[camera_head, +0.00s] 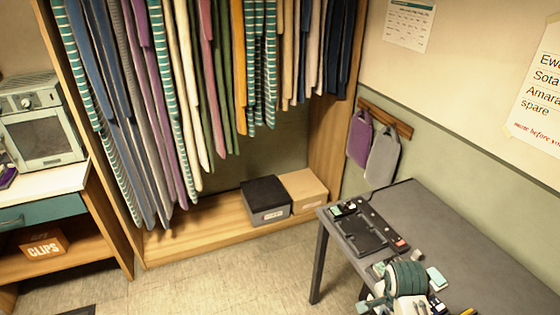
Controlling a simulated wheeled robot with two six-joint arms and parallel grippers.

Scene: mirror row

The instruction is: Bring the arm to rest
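A white and teal ribbed piece, which looks like part of my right arm, shows at the bottom edge over the near left part of the grey table (452,222). My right gripper (371,301) seems to be the small white and dark parts at its left, partly cut off by the frame. I cannot make out whether its fingers are apart or hold anything. My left arm and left gripper are out of view.
The table bears a black tray (365,233) and several small items. A dark box (266,201) and a tan box (303,190) stand under hanging clothes. At left are a grey oven-like appliance (42,122) and a clips box (44,246). The floor between is clear.

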